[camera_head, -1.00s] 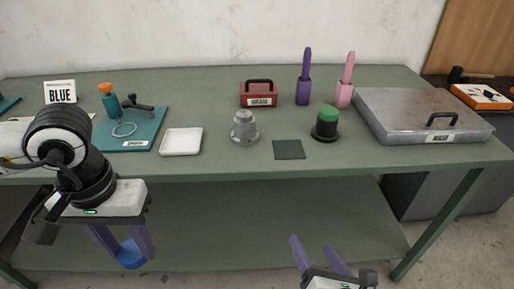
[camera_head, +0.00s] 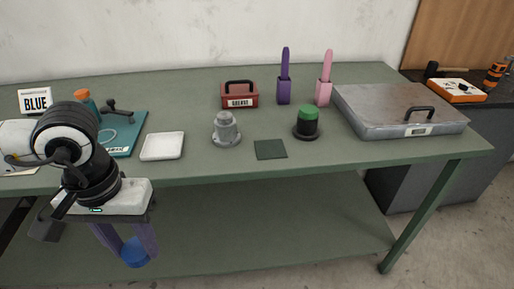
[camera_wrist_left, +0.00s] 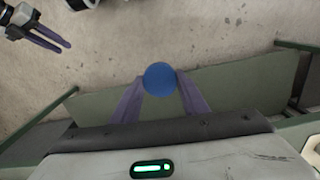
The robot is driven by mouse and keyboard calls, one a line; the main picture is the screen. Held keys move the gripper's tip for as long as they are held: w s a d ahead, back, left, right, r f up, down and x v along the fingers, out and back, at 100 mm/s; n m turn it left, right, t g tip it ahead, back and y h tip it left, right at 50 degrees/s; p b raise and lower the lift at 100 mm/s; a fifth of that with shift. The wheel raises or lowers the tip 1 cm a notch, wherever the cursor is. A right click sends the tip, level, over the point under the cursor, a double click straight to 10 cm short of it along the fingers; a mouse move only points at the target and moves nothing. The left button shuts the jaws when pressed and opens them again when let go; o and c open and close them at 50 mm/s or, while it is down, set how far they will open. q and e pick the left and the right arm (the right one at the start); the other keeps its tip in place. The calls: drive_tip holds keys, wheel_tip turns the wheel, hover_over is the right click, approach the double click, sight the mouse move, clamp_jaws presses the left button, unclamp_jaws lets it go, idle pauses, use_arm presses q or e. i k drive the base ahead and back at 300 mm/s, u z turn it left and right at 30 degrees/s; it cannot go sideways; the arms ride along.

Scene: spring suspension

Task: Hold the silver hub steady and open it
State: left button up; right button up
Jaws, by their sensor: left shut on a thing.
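The silver hub (camera_head: 226,129) stands upright on the green workbench, near the middle of the head view, with no gripper touching it. My left gripper (camera_head: 130,258) is in front of the bench's front edge, at the left. It is shut on a round blue object (camera_head: 136,252), which also shows between the fingers in the left wrist view (camera_wrist_left: 160,79). My right gripper is out of the head view. In the left wrist view my right gripper (camera_wrist_left: 55,42) is at the upper left, its purple fingers apart and empty.
A white tray (camera_head: 163,146) and a dark square pad (camera_head: 270,149) lie beside the hub. A green-topped black piece (camera_head: 307,123) stands right of it. Behind are a red grease box (camera_head: 239,97) and purple (camera_head: 285,90) and pink (camera_head: 324,91) tools. A metal case (camera_head: 385,105) fills the bench's right end.

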sight(226, 135)
drive_tip(key=z, duration=1.2)
drive_tip(key=i, duration=0.6)
drive_tip(key=u, duration=0.5)
